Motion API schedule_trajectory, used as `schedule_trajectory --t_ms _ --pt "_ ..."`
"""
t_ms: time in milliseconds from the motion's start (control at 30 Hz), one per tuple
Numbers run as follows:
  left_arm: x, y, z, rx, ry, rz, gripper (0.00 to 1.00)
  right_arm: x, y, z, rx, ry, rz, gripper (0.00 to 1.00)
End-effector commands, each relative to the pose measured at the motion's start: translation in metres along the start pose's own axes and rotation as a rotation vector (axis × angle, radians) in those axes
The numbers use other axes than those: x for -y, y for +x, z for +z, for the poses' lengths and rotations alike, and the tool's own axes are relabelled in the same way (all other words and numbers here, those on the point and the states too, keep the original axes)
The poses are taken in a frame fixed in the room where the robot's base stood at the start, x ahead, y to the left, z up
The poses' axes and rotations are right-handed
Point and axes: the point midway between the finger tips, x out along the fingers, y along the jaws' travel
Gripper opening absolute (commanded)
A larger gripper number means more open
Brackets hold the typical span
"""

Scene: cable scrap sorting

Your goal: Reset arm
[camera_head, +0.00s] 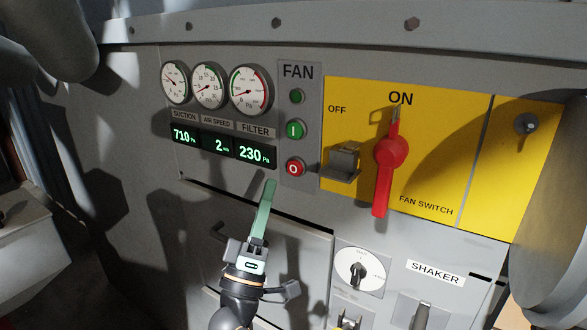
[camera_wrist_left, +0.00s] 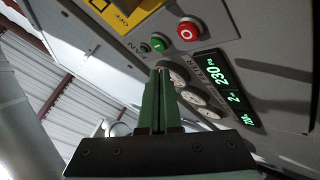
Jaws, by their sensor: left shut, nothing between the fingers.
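My left gripper (camera_head: 271,184) is in front of the grey control panel in the head view, below the lit displays. Its green fingers are shut together with nothing between them. They also show in the left wrist view (camera_wrist_left: 160,72), pointing toward the panel face. The fingertips appear just below the filter display (camera_head: 256,152) and left of the red O button (camera_head: 295,168); whether they touch the panel cannot be told. My right gripper is not visible in either view.
A red fan switch handle (camera_head: 389,155) points up to ON on a yellow plate (camera_head: 455,140). A grey bracket (camera_head: 342,163) sticks out beside it. A green button (camera_head: 295,130), several dials and a rotary knob (camera_head: 359,272) are nearby. A large grey cylinder stands at the right edge.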

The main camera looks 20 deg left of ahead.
Motion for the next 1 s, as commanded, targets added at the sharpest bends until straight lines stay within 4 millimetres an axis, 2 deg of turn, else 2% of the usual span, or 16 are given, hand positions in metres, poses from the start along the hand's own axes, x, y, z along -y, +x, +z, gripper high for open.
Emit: schedule_trajectory --t_ms 367,467,567,667,767,900,967,1000 --pt "0.001 0.0 0.001 0.003 0.002 -0.002 0.0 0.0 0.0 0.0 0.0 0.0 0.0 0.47" --pt "0.008 -0.007 0.01 0.04 0.029 -0.028 0.0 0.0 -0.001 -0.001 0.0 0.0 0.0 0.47" --pt "0.026 -0.029 0.033 0.138 0.102 -0.095 0.0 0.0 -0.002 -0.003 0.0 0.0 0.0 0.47" --pt "0.053 -0.067 0.065 0.294 0.212 -0.187 0.0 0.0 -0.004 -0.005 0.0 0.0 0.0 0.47" --pt "0.079 -0.117 0.095 0.473 0.325 -0.276 0.0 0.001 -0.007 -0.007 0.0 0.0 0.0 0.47" --pt "0.108 -0.196 0.125 0.724 0.466 -0.379 0.0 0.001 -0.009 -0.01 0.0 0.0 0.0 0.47" --pt "0.116 -0.231 0.134 0.832 0.52 -0.414 0.0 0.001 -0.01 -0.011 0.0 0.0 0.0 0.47" --pt "0.121 -0.256 0.139 0.905 0.555 -0.436 0.0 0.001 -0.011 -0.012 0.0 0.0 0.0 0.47"
